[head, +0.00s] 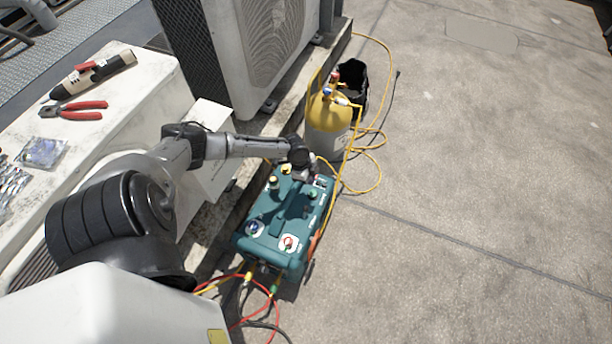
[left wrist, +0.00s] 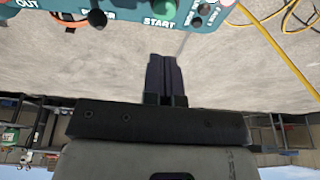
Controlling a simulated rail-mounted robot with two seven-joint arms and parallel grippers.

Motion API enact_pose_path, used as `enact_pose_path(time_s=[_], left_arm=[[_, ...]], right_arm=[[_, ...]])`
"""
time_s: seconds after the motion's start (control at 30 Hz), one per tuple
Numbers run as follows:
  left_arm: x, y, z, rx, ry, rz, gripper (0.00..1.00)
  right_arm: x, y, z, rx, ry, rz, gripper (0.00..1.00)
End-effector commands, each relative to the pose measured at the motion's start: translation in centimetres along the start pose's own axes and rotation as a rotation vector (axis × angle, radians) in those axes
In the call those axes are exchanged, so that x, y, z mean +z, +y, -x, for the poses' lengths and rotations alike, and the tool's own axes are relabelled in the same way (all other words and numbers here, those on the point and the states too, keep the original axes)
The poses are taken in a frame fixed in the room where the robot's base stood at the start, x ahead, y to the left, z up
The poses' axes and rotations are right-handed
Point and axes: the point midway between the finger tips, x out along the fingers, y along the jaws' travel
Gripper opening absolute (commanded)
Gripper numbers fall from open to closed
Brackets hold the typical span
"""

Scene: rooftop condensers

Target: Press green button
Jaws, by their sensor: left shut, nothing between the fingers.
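A teal recovery machine (head: 265,243) stands on the ground with knobs and fittings on its top. In the left wrist view its panel (left wrist: 125,12) fills the upper edge, with the words "OUT" and "START". The green button (left wrist: 161,7) shows just above the word "START", partly cut off by the top edge. My left gripper (head: 314,176) is over the far end of the machine in the head view. In the left wrist view its fingers (left wrist: 163,75) are shut together and empty, apart from the green button. My right gripper is not in view.
A yellow-topped cylinder (head: 328,112) with yellow hoses stands just behind the machine. A black bucket (head: 351,80) is beside it. Red and yellow hoses (head: 240,285) lie at the near end. A white bench (head: 125,85) with tools is at left. Concrete at right is open.

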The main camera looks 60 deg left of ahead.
Motion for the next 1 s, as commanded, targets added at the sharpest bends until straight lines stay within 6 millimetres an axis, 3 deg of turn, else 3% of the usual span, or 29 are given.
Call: enact_pose_path(time_s=[0.03, 0.1, 0.4, 1.0], left_arm=[[0.1, 0.0, -1.6, 0.000, 0.002, 0.001, 0.00], [0.1, 0.0, -2.9, 0.000, 0.002, 0.002, 0.00], [0.8, -0.1, -6.6, 0.000, 0.000, 0.001, 0.00], [1.1, -0.1, -7.6, -0.001, 0.000, 0.001, 0.00]], right_arm=[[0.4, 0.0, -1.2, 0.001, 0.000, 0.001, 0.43], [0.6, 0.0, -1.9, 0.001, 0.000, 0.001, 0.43], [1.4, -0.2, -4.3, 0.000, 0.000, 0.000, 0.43], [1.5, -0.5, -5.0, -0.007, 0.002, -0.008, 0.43]])
